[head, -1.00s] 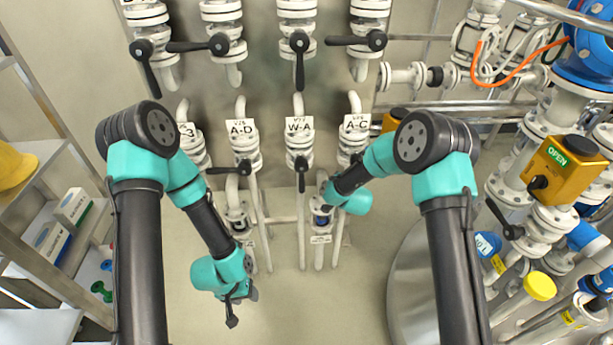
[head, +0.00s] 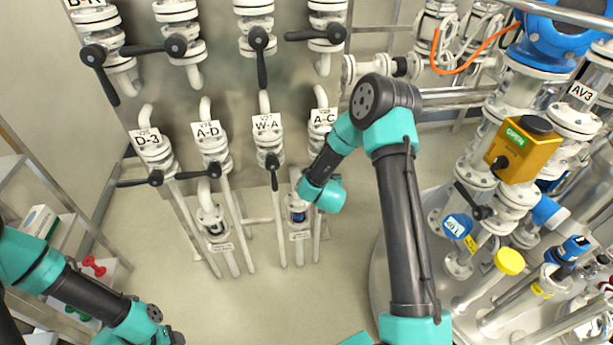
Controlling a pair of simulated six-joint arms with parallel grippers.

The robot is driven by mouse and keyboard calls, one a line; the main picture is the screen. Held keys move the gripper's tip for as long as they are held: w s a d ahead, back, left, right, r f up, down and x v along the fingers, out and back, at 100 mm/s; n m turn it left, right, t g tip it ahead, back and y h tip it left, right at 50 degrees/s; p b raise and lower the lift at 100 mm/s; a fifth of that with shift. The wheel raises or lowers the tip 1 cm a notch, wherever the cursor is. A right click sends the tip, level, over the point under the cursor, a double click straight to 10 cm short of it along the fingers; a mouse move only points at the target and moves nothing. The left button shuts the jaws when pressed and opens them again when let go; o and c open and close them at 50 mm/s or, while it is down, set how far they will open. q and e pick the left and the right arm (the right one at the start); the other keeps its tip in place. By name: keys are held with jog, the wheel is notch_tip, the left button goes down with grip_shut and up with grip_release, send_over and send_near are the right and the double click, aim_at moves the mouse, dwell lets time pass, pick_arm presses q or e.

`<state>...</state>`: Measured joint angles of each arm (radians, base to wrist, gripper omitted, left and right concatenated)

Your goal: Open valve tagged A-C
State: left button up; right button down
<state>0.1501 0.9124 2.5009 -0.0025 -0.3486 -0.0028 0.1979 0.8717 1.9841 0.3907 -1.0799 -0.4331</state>
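The tag A-C (head: 322,116) hangs on the white valve (head: 317,140) at the right end of the middle row on the wall. My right arm reaches in from the lower right, and its teal wrist (head: 322,194) is just below and in front of this valve. The wrist and forearm hide the valve's handle and my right gripper, so I cannot tell if they touch. My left arm is low at the bottom left, far from the valve, with its fingers out of sight at the bottom edge.
Valves tagged W-A (head: 267,123), A-D (head: 208,130) and D-3 (head: 146,137) stand to the left in the same row, with black handles. An upper valve row has handles too. A yellow OPEN actuator (head: 522,150) and pipework crowd the right. Shelving is at left.

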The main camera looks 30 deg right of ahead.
jog(key=shift+d, duration=0.1)
dwell(0.3)
jog(key=c, duration=1)
grip_release()
jog(key=shift+o, duration=0.2)
jog(key=v, duration=1.7)
jog(key=shift+s, duration=0.25)
jog(key=shift+a, duration=0.2)
